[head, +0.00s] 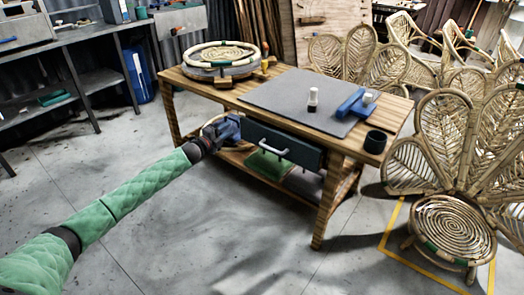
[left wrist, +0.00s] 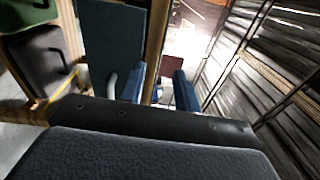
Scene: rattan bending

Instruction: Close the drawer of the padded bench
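The padded bench (head: 212,88) is a wooden table with a grey mat (head: 300,98) on top. Its drawer (head: 300,152) has a dark green front with a pale bar handle (head: 268,146), and the front stands out from the bench's near side. How far it is pulled out is hard to tell. My left gripper (head: 229,128) is at the left end of the drawer front. In the left wrist view my left gripper (left wrist: 160,90) has its blue fingers apart with nothing between them, beside the drawer front (left wrist: 112,38) and its handle (left wrist: 110,86). My right gripper is out of view.
A bottle (head: 313,98), a blue tool (head: 355,103) and a dark cup (head: 375,142) stand on the bench top, with a round rattan piece (head: 222,55) at the back left. Rattan chairs (head: 455,205) crowd the right. The floor in front is clear.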

